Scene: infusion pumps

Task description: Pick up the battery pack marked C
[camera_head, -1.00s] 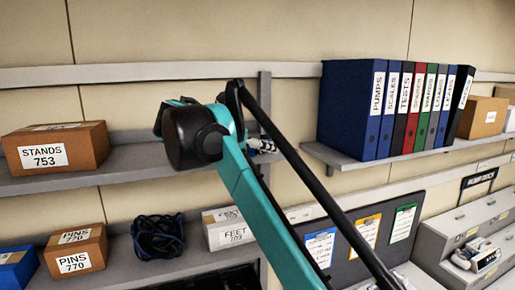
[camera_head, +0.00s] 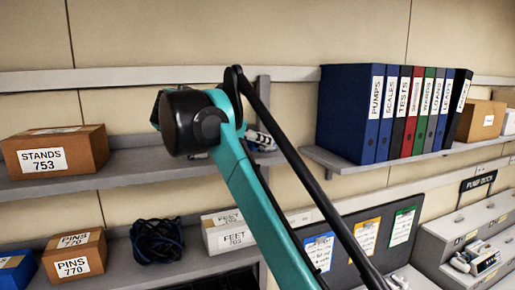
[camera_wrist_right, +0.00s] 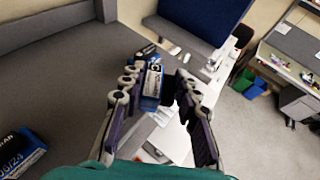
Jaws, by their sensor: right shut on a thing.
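A small blue battery pack with a white label (camera_wrist_right: 152,82) is between the fingers of my right gripper (camera_wrist_right: 153,92) in the wrist view. A dark mark on its label looks like a C, but it is small. The gripper is shut on the pack, which is above the floor and a lower surface. In the head view my right gripper (camera_head: 262,141) shows only partly behind my raised teal arm, in front of the middle shelf. My left gripper is not in view.
A grey shelf (camera_wrist_right: 50,70) with a blue box (camera_wrist_right: 18,152) lies left in the wrist view. In the head view, binders (camera_head: 350,115) stand on the right shelf (camera_head: 345,163), a STANDS box (camera_head: 88,150) on the left one. A coiled blue cable (camera_head: 157,240) lies below.

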